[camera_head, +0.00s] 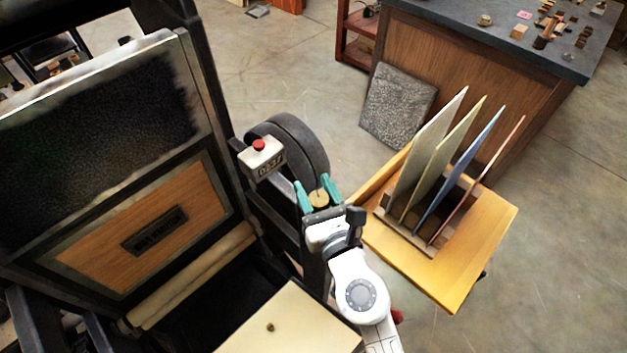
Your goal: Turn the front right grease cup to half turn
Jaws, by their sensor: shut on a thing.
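The grease cup (319,198) is a small round brass-coloured cap on the right side of the dark press frame. My gripper (318,194) has its two teal fingers around the cup, one on each side, and is shut on it. My white arm reaches up to it from the lower right. Any turn mark on the cup is too small to read. The press (225,95) fills the left of the view.
A counter box with a red button (262,157) sits just left of the gripper, before a dark wheel (300,140). A wooden tray (490,222) with several upright boards stands close right. A pale board (290,322) lies in front. Open floor shows at far right.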

